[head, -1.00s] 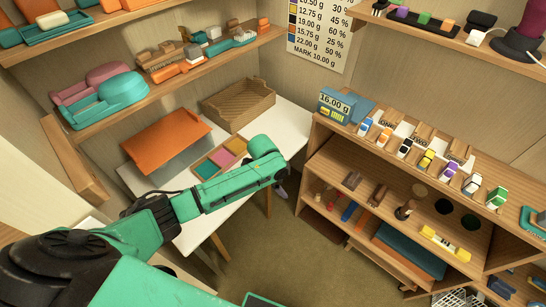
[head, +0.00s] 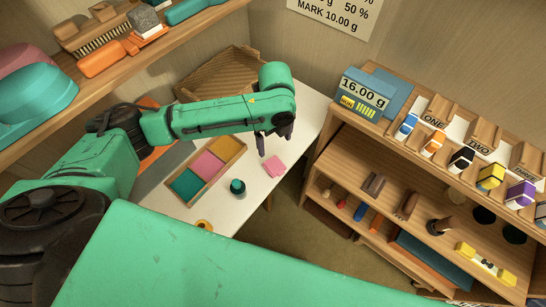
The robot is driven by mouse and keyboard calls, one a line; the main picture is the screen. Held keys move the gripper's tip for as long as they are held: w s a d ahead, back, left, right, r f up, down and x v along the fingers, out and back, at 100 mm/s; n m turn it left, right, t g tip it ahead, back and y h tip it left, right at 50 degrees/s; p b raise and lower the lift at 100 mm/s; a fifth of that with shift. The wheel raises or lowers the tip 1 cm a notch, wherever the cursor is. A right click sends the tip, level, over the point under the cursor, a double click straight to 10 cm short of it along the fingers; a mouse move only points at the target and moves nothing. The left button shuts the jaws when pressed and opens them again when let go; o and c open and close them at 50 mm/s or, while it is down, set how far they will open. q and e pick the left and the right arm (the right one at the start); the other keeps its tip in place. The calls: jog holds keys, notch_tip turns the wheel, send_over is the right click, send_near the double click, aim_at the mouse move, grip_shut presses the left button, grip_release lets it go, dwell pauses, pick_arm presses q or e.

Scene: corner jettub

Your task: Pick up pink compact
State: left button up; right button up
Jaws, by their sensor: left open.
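A small pink square (head: 274,166), which looks like the pink compact, lies on the white table (head: 228,212) near its right edge. My left gripper (head: 273,143) is in the head view, pointing down just above and slightly behind the pink square in the picture. Its dark fingers are apart with nothing between them. I cannot tell the exact height of the fingertips above the square. My right gripper is not in view.
A wooden tray (head: 214,178) with teal, pink and yellow sections lies left of the square. A wooden shelf unit (head: 345,140) stands right.

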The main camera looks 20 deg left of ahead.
pick_arm(q)
send_over(275, 165)
jog(key=f, duration=0.6)
jog(key=shift+s+d+p, duration=0.1)
jog(key=shift+s+p, duration=0.25)
jog(key=f, duration=0.4)
jog(key=f+p, duration=0.1)
jog(key=f, duration=0.1)
jog(key=shift+w+f, duration=0.2)
jog(key=shift+w, duration=0.15)
jog(key=shift+f, duration=0.15)
jog(key=shift+c, duration=1.2)
jog(key=shift+a, duration=0.2)
jog(key=c, duration=1)
jog(key=shift+c, duration=0.9)
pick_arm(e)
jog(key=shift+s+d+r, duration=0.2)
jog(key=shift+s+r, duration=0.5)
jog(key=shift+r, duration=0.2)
